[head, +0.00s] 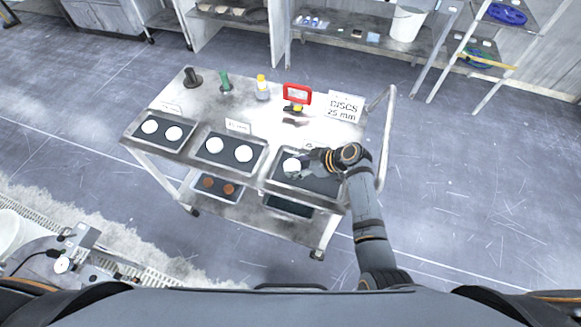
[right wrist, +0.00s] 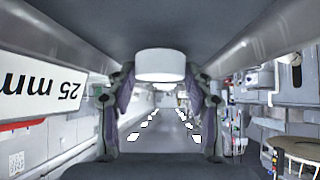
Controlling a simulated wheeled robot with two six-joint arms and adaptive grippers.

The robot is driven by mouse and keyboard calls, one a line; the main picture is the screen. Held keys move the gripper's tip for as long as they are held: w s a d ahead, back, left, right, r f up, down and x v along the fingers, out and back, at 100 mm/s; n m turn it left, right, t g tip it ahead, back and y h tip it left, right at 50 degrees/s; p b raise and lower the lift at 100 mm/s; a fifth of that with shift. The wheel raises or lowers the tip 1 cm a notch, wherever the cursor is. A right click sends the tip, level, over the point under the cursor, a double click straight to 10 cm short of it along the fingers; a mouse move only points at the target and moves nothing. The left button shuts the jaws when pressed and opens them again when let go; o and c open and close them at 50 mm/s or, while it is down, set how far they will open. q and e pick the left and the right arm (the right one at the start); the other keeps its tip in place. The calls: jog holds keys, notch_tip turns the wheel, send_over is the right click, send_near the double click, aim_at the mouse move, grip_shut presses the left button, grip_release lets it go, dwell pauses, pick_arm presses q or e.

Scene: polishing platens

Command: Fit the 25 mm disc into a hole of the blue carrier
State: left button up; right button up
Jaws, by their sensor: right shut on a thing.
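My right gripper (head: 298,166) is low over the right-hand tray (head: 318,186) on the trolley. It is shut on a white disc (head: 291,164). In the right wrist view the disc (right wrist: 160,65) sits between the two fingers (right wrist: 160,82). That view is upside down, and the disc is at or very near the tray's dark floor; I cannot tell whether it touches. My left gripper is out of view.
Two other trays, left (head: 163,133) and middle (head: 229,153), hold white discs. Bottles (head: 262,88), a red-framed stand (head: 297,95) and a dark object (head: 192,77) stand behind them. The trolley's handle rail (head: 383,140) is beside my right arm.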

aim_at(297, 167)
jog(key=shift+r+p, duration=3.1)
jog(key=shift+r, duration=0.4)
